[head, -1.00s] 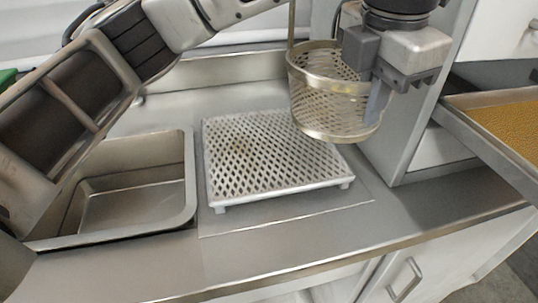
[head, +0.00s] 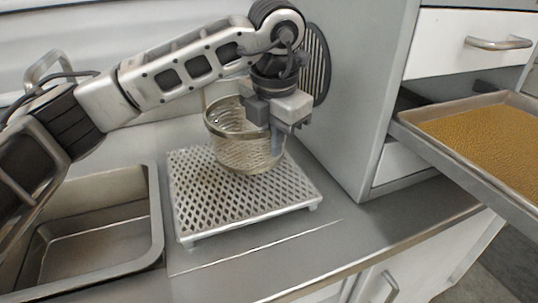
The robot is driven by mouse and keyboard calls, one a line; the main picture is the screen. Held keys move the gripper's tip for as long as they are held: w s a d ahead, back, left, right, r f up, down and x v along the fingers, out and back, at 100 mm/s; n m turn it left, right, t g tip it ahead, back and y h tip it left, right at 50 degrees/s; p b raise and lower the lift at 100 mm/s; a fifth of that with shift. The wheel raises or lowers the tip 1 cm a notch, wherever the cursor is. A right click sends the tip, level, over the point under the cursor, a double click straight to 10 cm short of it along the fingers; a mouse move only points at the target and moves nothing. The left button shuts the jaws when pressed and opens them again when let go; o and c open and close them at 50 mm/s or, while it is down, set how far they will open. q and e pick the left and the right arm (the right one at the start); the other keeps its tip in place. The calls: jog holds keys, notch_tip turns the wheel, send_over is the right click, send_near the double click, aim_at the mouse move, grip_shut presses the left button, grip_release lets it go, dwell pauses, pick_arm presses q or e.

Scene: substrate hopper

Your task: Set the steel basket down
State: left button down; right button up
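The steel basket (head: 240,152) is a round perforated metal basket in the head view. It is upright over the back right part of a perforated white rack (head: 210,211). Its bottom edge looks at or very close to the rack's surface; I cannot tell whether it touches. My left gripper (head: 277,140) comes down at the basket's right side, with its fingers at the basket's wall and rim. The fingers look closed on the wall, and part of the rim is hidden behind the gripper. My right gripper is not in view.
A steel sink basin (head: 90,235) lies left of the rack. A grey cabinet wall (head: 345,110) stands close on the right. A tray of yellow-brown grains (head: 490,140) juts out at the far right. The counter's front strip (head: 270,262) is clear.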

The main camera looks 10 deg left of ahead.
aim_at(269, 164)
pick_arm(q)
jog(key=shift+w+a+f, duration=0.25)
jog(key=shift+a+f, duration=0.1)
jog(key=shift+f, duration=0.1)
jog(key=shift+w+f, duration=0.1)
jog(key=shift+f, duration=1.55)
jog(key=shift+f, duration=0.2)
jog(key=c, duration=1.6)
grip_release()
jog(key=shift+c, duration=0.2)
jog(key=shift+r, duration=0.15)
jog(key=r, duration=0.4)
jog(key=s+r, duration=0.1)
jog(key=r, duration=0.3)
jog(key=s+r, duration=0.1)
jog(key=r, duration=0.3)
jog(key=shift+d, duration=0.2)
